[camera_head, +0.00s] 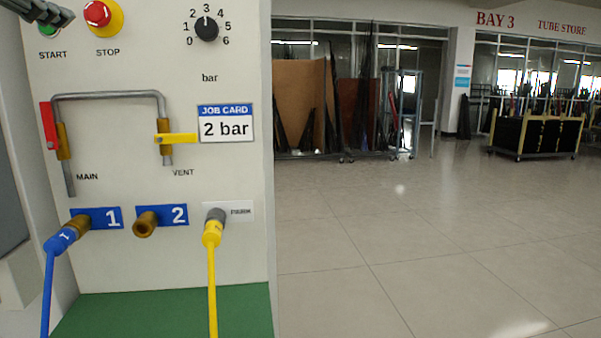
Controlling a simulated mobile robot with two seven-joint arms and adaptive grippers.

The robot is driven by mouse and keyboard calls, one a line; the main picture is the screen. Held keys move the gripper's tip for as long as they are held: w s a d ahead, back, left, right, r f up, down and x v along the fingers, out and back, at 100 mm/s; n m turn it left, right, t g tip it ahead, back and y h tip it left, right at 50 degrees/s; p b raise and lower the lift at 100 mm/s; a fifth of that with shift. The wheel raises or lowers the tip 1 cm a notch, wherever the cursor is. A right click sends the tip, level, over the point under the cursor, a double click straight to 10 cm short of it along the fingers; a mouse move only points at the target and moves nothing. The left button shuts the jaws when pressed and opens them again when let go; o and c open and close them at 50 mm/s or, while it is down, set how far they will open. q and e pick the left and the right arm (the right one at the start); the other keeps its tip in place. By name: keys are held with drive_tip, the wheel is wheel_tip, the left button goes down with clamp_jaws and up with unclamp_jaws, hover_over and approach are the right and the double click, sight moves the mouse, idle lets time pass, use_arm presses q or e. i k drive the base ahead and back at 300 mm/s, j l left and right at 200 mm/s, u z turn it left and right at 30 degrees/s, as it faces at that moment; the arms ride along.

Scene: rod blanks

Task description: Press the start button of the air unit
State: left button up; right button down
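The air unit is a pale panel (110,240) filling the left of the head view. Its green START button (48,30) is at the top left, partly hidden behind my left gripper (58,16). The gripper's tip overlaps the button's upper part; I cannot tell whether it touches. Its fingers are too cut off and dark to show if they are apart. The red STOP button (97,13) on a yellow base is just to the right. My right gripper is not in view.
A black dial (207,29) points near 3; the job card (226,124) reads 2 bar. A red handle (48,125) is upright, a yellow handle (176,138) level. Port 2 (146,223) is bare.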

sight(48, 31)
drive_tip(key=k+l, duration=0.15)
drive_tip(key=k, duration=0.3)
drive_tip(key=k+l, duration=0.15)
drive_tip(key=k, duration=0.3)
